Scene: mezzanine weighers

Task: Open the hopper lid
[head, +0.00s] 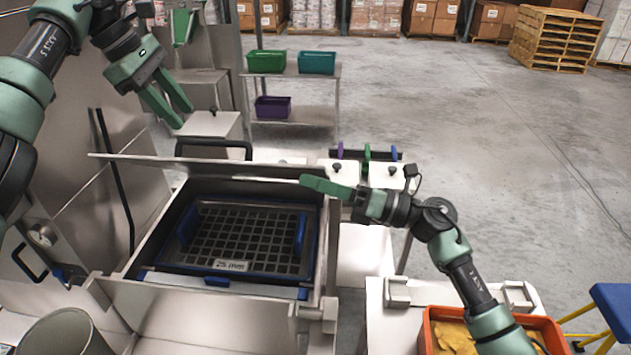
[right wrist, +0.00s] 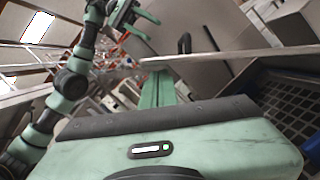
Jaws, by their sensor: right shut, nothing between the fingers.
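The hopper (head: 322,240) is an open steel box in the head view, with a dark grate (head: 245,235) in a blue-handled frame inside. The lid (head: 200,162) shows as a thin pale steel edge across the hopper's far side, raised so the grate is in view. A black bar handle (head: 213,148) shows just beyond that edge. My right gripper (head: 308,181) is shut and empty at the hopper's far right corner, close to the lid's right end; I cannot tell whether they touch. In the right wrist view the lid edge (right wrist: 235,55) passes just beyond the fingers. My left gripper (head: 184,116) is open and empty, above and beyond the lid.
A steel rack (head: 291,69) with green, teal and purple bins stands behind. An orange crate (head: 428,347) with yellow contents is at the lower right, beside a blue stool (head: 614,305). A grey cylinder (head: 60,335) stands at the lower left.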

